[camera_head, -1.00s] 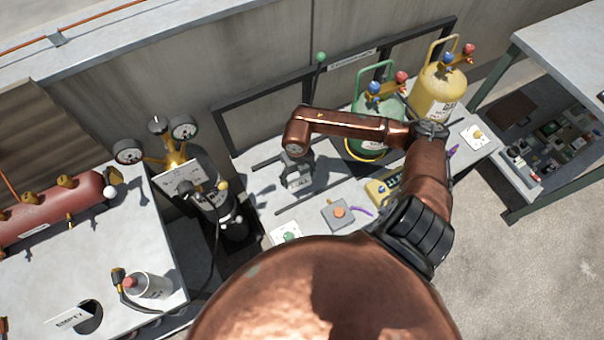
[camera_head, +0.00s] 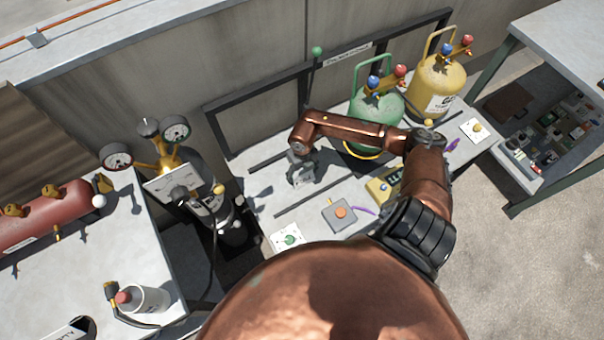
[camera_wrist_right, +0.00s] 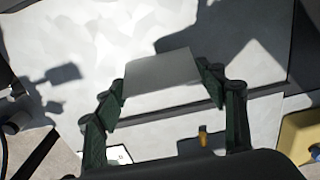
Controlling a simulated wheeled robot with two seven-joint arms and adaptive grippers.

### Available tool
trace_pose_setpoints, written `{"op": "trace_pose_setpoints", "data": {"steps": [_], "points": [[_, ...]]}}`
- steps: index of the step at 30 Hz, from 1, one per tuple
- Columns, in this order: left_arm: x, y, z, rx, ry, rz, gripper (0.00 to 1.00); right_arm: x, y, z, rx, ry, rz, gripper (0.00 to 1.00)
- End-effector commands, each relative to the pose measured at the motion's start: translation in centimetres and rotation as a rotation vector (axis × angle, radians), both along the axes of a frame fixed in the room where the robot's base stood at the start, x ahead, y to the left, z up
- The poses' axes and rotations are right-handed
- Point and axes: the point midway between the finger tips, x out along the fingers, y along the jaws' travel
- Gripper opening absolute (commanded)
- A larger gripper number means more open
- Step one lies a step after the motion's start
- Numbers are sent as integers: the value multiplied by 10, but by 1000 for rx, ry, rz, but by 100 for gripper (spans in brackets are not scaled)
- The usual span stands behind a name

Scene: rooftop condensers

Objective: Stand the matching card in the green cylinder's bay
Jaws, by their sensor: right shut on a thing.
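My right gripper (camera_head: 302,172) is low over the bench, left of the green cylinder (camera_head: 375,112). In the right wrist view its dark green fingers (camera_wrist_right: 160,78) are shut on a plain pale card (camera_wrist_right: 162,73); no marking shows on the face in view. The head view barely shows the card beneath the gripper. The green cylinder stands upright at the back of the bench, partly hidden by my right arm. A white card with a green mark (camera_head: 288,238) lies near the front left of the bench. My left gripper is out of view.
A yellow cylinder (camera_head: 436,88) stands right of the green one. A grey box with an orange button (camera_head: 340,213) sits at the front. Dark rails (camera_head: 312,194) cross the bench. A green-knobbed rod (camera_head: 317,52) rises behind. A black cylinder with gauges (camera_head: 208,205) stands left.

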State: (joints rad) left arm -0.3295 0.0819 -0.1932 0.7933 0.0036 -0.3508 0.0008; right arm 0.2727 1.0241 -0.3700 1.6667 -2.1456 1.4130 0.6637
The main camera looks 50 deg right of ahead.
Motion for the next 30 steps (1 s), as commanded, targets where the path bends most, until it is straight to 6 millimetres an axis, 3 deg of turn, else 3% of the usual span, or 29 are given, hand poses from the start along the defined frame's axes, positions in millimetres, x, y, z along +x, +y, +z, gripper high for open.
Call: {"op": "trace_pose_setpoints", "data": {"steps": [6, 7, 14, 25, 30], "points": [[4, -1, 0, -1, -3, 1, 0, 0, 0, -3, 0, 0, 0, 44], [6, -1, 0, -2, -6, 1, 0, 0, 0, -3, 0, 0, 0, 66], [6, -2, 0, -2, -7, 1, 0, 0, 0, -2, 0, 0, 0, 82], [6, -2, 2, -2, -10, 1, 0, 0, 0, 3, 0, -1, 0, 82], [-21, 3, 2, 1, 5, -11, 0, 1, 0, 32, -2, -5, 3, 82]]}}
